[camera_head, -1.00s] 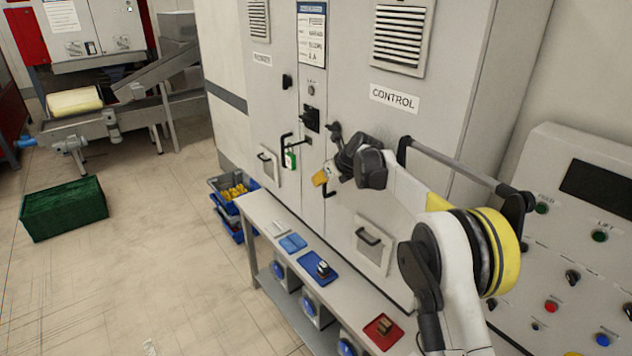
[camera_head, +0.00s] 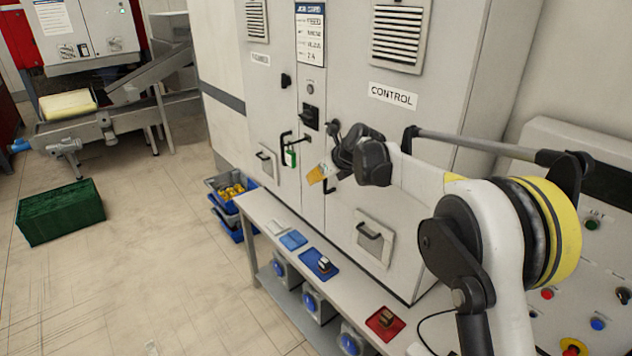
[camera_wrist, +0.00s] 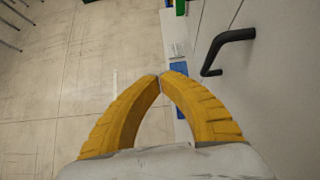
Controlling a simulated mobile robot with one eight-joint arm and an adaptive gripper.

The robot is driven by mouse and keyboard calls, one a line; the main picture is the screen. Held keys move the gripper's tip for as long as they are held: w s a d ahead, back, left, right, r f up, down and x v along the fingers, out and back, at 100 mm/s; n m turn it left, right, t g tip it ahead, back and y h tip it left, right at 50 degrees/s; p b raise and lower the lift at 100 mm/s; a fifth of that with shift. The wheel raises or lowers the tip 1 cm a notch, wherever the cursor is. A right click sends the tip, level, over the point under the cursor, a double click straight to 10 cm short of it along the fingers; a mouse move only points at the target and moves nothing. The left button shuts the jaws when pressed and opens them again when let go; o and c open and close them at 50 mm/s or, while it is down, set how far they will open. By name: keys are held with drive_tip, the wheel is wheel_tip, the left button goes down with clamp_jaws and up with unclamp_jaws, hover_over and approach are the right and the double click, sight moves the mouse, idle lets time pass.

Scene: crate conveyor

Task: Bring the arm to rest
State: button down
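My gripper (camera_head: 317,174) is small and partly seen in the head view, in front of the grey control cabinet (camera_head: 352,65). In the wrist view its two yellow fingers (camera_wrist: 160,77) meet at the tips, with nothing seen between them. Floor shows beyond the tips. My arm reaches in from the lower right of the head view, bent at a joint with a yellow band.
A black cabinet handle (camera_wrist: 232,36) is right of the fingers. A narrow bench (camera_head: 350,294) with a blue tray (camera_head: 312,258) and a red tray (camera_head: 377,325) runs below. A button panel (camera_head: 550,135) is at right. Open floor lies left, with a green crate (camera_head: 60,210).

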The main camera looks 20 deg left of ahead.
drive_tip(key=s+d+r+n+t+h+b, duration=0.1)
drive_tip(key=s+d+r+n+h+b, duration=0.15)
drive_tip(key=s+d+n, duration=0.6)
drive_tip(key=s+d+r+n+t+h+b, duration=0.1)
drive_tip(key=s+d+r+n+b, duration=0.25)
drive_tip(key=s+d, duration=0.95)
drive_tip(key=s+d+f+n+h+b, duration=0.2)
drive_tip(key=s+d+f+n, duration=0.4)
drive_tip(key=s+d, duration=0.3)
drive_tip(key=s+d+f+n+h+b, duration=0.2)
drive_tip(key=s+d+f+n, duration=0.5)
drive_tip(key=s, duration=0.6)
drive_tip(key=shift+d+f+b, duration=0.7)
drive_tip(key=shift+d+f, duration=0.1)
drive_tip(key=shift+d, duration=0.4)
drive_tip(key=shift+s, duration=0.1)
